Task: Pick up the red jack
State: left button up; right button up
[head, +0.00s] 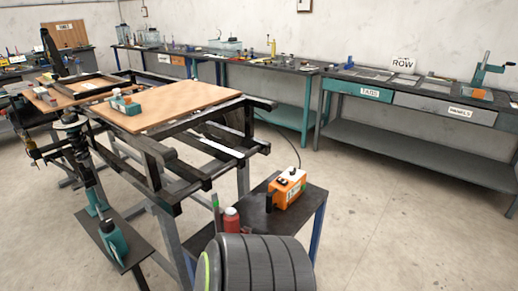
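A small red bottle-shaped object (231,221) with a pale top stands at the near left of the low dark side table (262,213). It is the only clearly red thing that could be the jack, but it is too small to tell for certain. A dark grooved cylinder in front hides part of the table near it. A teal jack-like unit (113,241) stands on a dark plate at the lower left, below a spring strut (82,150). Neither of my grippers shows in the head view.
An orange control box (289,187) with a cable sits on the side table. The dark grooved cylinder (262,268) fills the bottom middle. A dark metal frame with a wooden board (185,98) stands left. Benches line the wall. The floor (400,235) at right is clear.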

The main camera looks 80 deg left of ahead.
aim_at(231, 225)
jog(key=i+u, duration=0.45)
jog(key=i+l+u, duration=0.15)
jog(key=i+u, duration=0.15)
jog(key=u, duration=0.15)
jog(key=i+u, duration=0.2)
jog(key=u, duration=0.25)
jog(key=i+u, duration=0.2)
jog(key=u, duration=0.3)
jog(key=i+l+u, duration=0.15)
jog(key=u, duration=0.3)
jog(key=i+l+u, duration=0.2)
jog(key=u, duration=0.25)
